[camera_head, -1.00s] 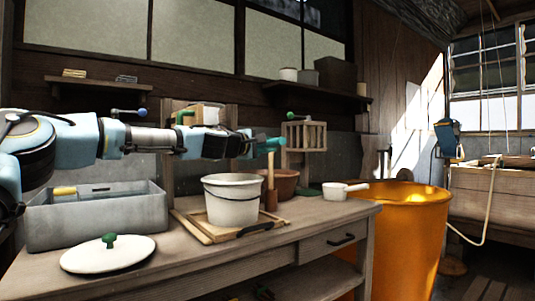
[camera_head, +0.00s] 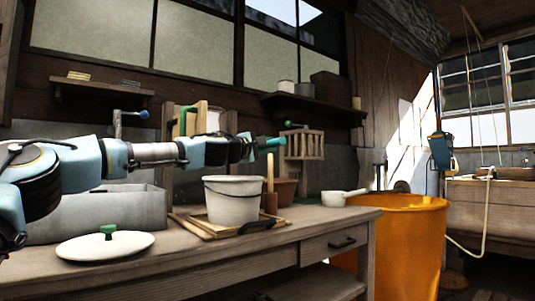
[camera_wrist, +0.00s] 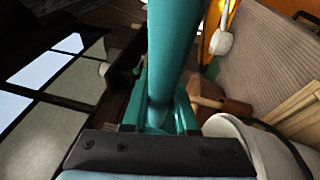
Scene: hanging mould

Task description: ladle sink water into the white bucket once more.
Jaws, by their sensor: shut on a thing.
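The white bucket (camera_head: 232,205) stands upright on a wooden frame on the table; its rim also shows in the wrist view (camera_wrist: 235,127). Its inside is hidden. The grey sink (camera_head: 110,213) is at the left, its inside also hidden. My gripper (camera_head: 268,145) is above and slightly right of the bucket, clear of it. In the wrist view my gripper (camera_wrist: 158,115) is shut on a teal cylinder (camera_wrist: 175,45). The cylinder runs out of the frame, so I cannot tell whether it is a ladle's handle. A white ladle-like pan (camera_head: 343,197) lies near the table's right edge.
A white lid (camera_head: 105,244) with a green knob lies before the sink. A brown pot (camera_head: 286,191) stands right of the bucket, and a wooden rack (camera_head: 302,146) behind it. A large orange tub (camera_head: 405,245) is right of the table. Shelves (camera_head: 318,109) line the back wall.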

